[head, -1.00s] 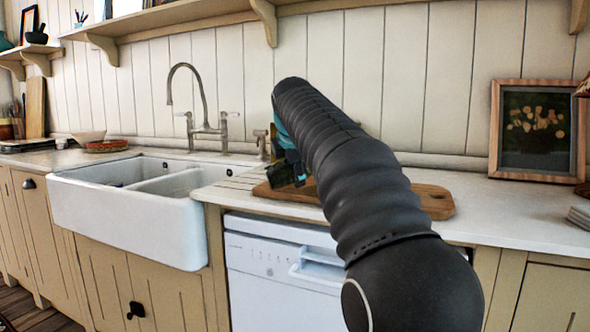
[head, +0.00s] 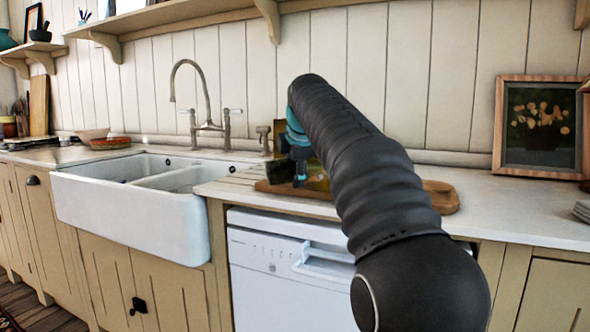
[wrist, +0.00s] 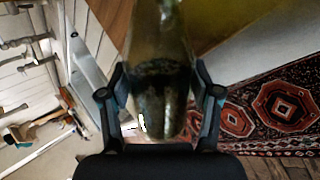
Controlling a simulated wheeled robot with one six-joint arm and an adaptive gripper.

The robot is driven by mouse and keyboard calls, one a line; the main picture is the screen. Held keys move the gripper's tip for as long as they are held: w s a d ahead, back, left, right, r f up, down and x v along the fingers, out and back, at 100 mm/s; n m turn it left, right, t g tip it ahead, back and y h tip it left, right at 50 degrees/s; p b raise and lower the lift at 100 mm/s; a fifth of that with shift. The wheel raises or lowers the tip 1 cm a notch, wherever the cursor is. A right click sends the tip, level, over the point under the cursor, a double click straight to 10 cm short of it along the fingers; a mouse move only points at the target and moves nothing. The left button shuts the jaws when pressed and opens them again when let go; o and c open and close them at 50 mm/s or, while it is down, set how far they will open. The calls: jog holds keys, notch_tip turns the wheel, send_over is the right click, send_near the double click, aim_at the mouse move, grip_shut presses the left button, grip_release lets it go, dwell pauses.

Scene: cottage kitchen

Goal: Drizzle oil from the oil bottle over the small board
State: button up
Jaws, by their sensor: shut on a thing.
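My gripper (wrist: 160,85) is shut on the oil bottle (wrist: 163,50), a glassy bottle with dark olive contents between the two fingers in the wrist view. In the head view my gripper (head: 298,165) is partly hidden behind my arm, above the left part of a wooden board (head: 441,196). The board lies flat on the counter, and my arm covers its middle. Only dark and yellow-green patches show by the gripper there, so the bottle's tilt and mouth are unclear. I cannot tell whether any oil is flowing.
A white double sink (head: 130,205) with a tap (head: 208,110) lies left of the board. A white dishwasher (head: 275,262) is under the counter (head: 510,205). A framed picture (head: 541,127) stands on the right. The counter between board and picture is clear. A patterned rug (wrist: 270,110) shows in the wrist view.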

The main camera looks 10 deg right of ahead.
jog(key=shift+f+y, duration=0.15)
jog(key=shift+y, duration=0.35)
jog(key=shift+a+r+n+h+p, duration=0.15)
jog(key=shift+r+n+h+p, duration=0.3)
jog(key=shift+h, duration=0.65)
jog(key=shift+r+n+h, duration=0.15)
jog(key=shift+n+h, duration=0.1)
jog(key=shift+h, duration=0.55)
jog(key=shift+s, duration=0.1)
